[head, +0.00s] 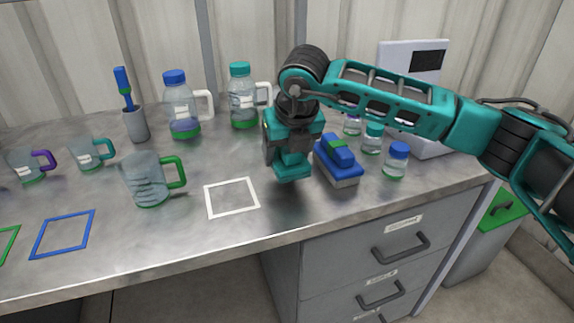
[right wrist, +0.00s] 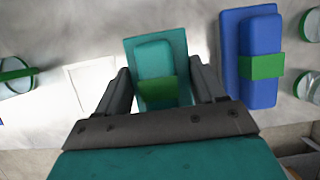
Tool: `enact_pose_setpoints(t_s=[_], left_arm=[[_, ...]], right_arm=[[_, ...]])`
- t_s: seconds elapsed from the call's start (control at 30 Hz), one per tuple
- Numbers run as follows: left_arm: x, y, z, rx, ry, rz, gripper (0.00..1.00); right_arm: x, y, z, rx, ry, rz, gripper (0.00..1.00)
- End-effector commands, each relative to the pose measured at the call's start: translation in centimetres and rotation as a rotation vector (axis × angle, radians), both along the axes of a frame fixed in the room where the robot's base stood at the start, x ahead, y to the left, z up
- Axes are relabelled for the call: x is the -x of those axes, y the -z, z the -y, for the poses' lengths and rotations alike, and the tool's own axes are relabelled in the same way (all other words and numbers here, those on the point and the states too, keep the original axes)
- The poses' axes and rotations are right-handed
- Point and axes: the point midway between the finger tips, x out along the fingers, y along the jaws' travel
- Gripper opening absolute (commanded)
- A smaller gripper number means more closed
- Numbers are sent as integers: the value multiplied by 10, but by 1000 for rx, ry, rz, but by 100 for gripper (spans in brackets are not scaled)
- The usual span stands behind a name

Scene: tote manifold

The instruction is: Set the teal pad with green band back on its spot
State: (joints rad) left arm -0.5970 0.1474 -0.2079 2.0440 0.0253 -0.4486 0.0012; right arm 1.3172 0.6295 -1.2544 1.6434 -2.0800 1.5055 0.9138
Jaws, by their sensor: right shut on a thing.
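The teal pad with green band (right wrist: 154,58) is between the fingers of my right gripper (right wrist: 163,82), which is shut on its raised grip. In the head view my right gripper (head: 291,150) points down at the table, with the teal pad (head: 293,173) under it, mostly hidden by the gripper. I cannot tell whether the pad touches the table. A white square outline (head: 207,200) lies empty just left of the pad. It also shows in the right wrist view (right wrist: 68,82). My left gripper is not in view.
A blue pad with green band (head: 338,163) sits close right of the gripper. Lidded jars (head: 396,160) stand beyond it. A green-handled jug (head: 148,180) stands left of the white outline. A blue outline (head: 37,245) lies farther left. The table's front edge is near.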

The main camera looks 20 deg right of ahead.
Motion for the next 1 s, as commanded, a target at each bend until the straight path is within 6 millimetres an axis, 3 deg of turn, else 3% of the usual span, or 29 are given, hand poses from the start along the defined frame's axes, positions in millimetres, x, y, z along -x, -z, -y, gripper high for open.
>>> enact_pose_setpoints(t_s=[0.2, 0.57, 0.6, 0.83, 1.0], left_arm=[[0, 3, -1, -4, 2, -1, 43], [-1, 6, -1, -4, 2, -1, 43], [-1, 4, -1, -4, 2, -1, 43], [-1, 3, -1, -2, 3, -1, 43], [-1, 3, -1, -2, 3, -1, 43]], right_arm=[[1, 34, 0, 1, 0, -4, 40], [0, 39, 0, 0, 0, -2, 40], [0, 38, 0, 0, 0, -2, 72], [0, 37, 0, 0, -1, -2, 94], [0, 37, 0, 0, -1, -2, 94]])
